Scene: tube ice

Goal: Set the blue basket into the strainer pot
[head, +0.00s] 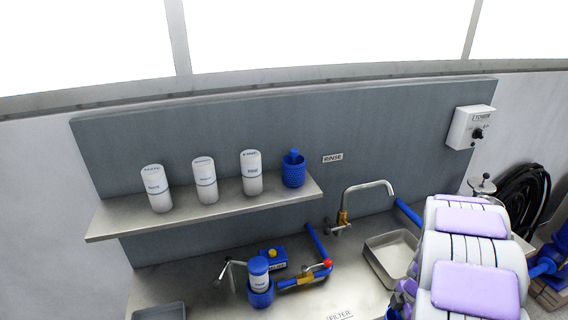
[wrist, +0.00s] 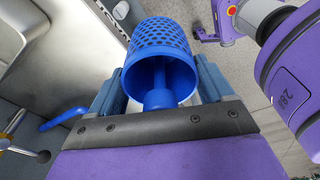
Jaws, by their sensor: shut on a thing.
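My gripper (wrist: 160,88) is shut on a blue basket (wrist: 160,36) with perforated walls in the wrist view. Its fingers lie on the left and right sides of the basket. The basket's round opening faces the wrist camera, and a blue central post with a rounded knob shows inside it. A second blue basket (head: 293,172) with a knobbed post stands upright on the shelf in the head view. My arm covers the lower right of the head view, and the held basket cannot be made out there.
The metal shelf (head: 115,223) carries several white canisters. Below, a blue filter housing (head: 260,291), a faucet (head: 366,188) and a shallow metal tray (head: 378,262) stand on the counter. A small metal vessel (head: 483,187) and black hose (head: 525,195) are at right.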

